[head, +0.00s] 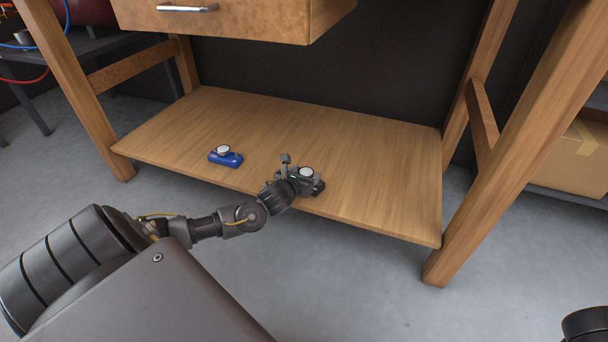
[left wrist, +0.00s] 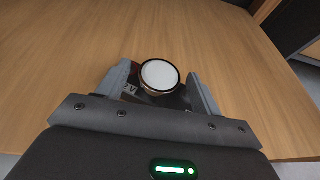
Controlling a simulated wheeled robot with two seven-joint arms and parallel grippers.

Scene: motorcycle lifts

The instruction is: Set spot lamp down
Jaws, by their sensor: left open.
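A dark spot lamp with a round white face (head: 306,172) is at the front part of the wooden lower shelf (head: 370,150). In the left wrist view the lamp (left wrist: 160,76) sits between the two fingers, face up, and appears to rest on the shelf board. My left gripper (head: 301,174) is open around it, one finger on each side. Whether either finger touches the lamp I cannot tell. The lamp's lower body is mostly hidden by the gripper.
A blue lamp-like item (head: 226,159) with a white round top stands on the shelf to the left. A wooden drawer (head: 220,22) hangs above, and table legs (head: 515,140) stand at the sides. The shelf's back and right are clear. A cardboard box (head: 578,155) is at far right.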

